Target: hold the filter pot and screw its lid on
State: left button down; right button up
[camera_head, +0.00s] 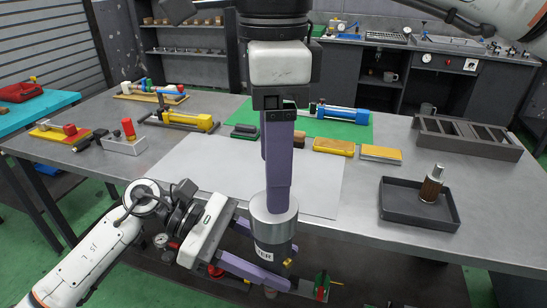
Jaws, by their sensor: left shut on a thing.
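My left gripper (268,262) reaches in from the left with purple fingers, shut on the pot. My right gripper (278,205) points straight down from above, its purple fingertips at the lid's top. Its fingers overlap in this view, so their gap is hidden, as is part of the lid's top.
A dark tray (400,216) with a brown and silver cylinder (432,184) stands at right. Behind it is a grey slotted rack (468,137). Yellow blocks (334,147) and a blue cylinder (341,114) lie near the green mat (358,130). The white sheet (190,178) is largely clear.

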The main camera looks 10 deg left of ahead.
jog(key=shift+f, duration=0.1)
jog(key=shift+f, duration=3.95)
jog(key=shift+c, duration=0.6)
jog(key=c, duration=1)
jog(key=shift+o, duration=0.2)
jog(key=shift+m, duration=0.9)
jog(key=o, duration=1.2)
notch_tip(320, 180, up, 12)
jog(key=shift+r, duration=0.1)
